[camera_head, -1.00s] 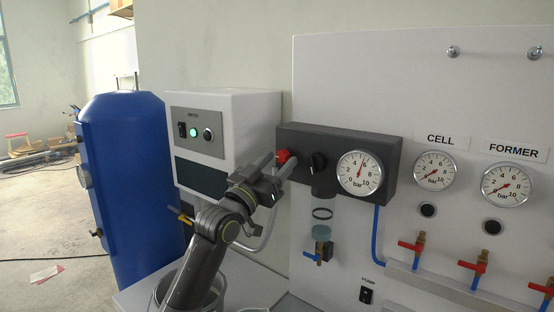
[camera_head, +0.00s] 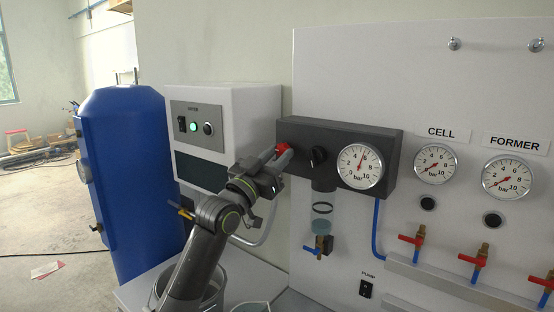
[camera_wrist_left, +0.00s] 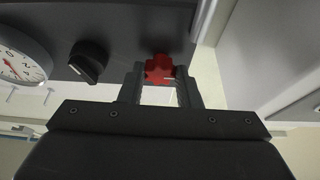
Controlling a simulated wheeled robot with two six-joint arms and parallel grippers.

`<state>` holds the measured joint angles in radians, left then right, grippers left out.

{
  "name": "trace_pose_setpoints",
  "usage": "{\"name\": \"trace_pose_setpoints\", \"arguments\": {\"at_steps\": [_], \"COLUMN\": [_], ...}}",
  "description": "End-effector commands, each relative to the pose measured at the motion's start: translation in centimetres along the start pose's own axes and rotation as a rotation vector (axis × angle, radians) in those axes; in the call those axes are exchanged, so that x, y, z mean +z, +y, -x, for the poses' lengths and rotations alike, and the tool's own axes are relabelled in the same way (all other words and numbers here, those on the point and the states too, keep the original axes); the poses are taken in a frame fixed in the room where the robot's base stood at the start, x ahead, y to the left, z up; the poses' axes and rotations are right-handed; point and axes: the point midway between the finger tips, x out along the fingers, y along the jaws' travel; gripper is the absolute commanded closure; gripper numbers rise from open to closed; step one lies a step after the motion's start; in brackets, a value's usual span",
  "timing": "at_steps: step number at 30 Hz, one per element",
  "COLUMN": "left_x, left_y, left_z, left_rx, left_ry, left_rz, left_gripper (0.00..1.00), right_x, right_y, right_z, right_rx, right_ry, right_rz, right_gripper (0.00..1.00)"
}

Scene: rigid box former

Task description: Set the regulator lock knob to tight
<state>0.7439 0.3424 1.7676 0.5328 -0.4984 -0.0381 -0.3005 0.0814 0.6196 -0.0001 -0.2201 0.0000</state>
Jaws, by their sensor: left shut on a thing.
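The regulator is a dark grey box (camera_head: 345,140) on the white panel. On its left end is a red lobed knob (camera_head: 282,149), which I take to be the lock knob. A black knob (camera_head: 318,155) with a pointer sits to the right of it. My left gripper (camera_head: 278,157) is shut on the red knob, with a finger on either side. In the left wrist view the red knob (camera_wrist_left: 159,69) sits between the fingertips, with a light mark on it. The black knob (camera_wrist_left: 88,62) stands clear of the fingers. My right gripper is not in view.
A round gauge (camera_head: 361,167) is on the regulator's right end. A white cabinet (camera_head: 245,115) with a lit green button stands close to the left. A blue tank (camera_head: 130,165) stands farther left. Red-handled valves (camera_head: 412,243) line the lower right of the panel.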

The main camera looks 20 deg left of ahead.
Motion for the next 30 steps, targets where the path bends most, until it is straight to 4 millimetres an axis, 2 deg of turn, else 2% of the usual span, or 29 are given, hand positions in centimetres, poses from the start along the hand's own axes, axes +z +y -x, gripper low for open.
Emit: {"name": "trace_pose_setpoints", "arguments": {"at_steps": [8,18,24,30], "left_x": [0.7,0.6,0.2,0.0], "left_y": [-0.1,-0.4,-0.6,-0.7], "left_z": [0.3,0.3,0.1,0.0], "left_rx": [0.051,0.156,0.229,0.303], "left_ry": [0.002,0.001,0.0,-0.002], "left_rz": [-0.126,-0.38,-0.553,-0.728], "left_gripper": [0.93,0.93,0.93,0.93], "right_x": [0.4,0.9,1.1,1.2], "right_y": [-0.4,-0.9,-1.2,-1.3], "right_z": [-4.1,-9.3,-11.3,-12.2], "right_rx": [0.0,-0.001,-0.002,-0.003], "right_ry": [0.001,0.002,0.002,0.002], "right_rz": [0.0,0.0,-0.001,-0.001], "right_gripper": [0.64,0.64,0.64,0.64]}}
